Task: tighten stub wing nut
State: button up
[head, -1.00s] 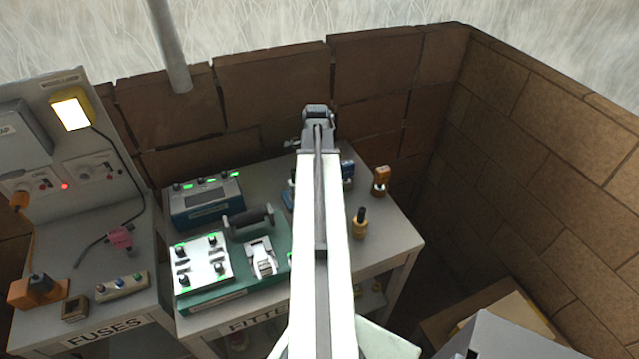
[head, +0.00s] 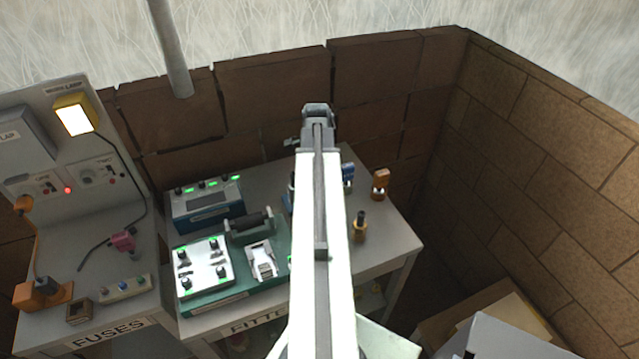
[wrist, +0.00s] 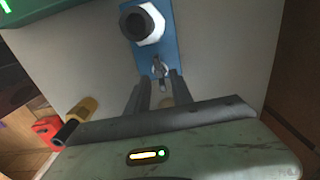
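In the wrist view, a blue plate (wrist: 150,45) carries a white fitting with a dark round opening (wrist: 142,24) and, nearer my gripper, a small grey metal wing nut (wrist: 159,67). My gripper (wrist: 160,77) points at the wing nut. Its two dark fingers stand apart, with the wing nut at or just beyond the gap between their tips. I cannot tell whether either finger touches it. A tan round shape shows low between the fingers.
The bench (head: 395,235) also holds an orange clamp-like piece (head: 380,184), a brass fitting (head: 360,226), a blue box with green lights (head: 207,203) and a white knob panel (head: 203,265). The fuse bench (head: 145,315) stands left. Brick walls (head: 560,150) close the back and right.

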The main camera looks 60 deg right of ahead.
notch_tip(320, 180, up, 2)
jog(key=shift+r+p, duration=0.1)
jog(key=shift+p, duration=0.7)
jog(key=shift+f+b, duration=2.15)
jog(key=shift+f, duration=0.05)
jog(key=shift+r, duration=0.1)
grip_shut()
dwell(0.4)
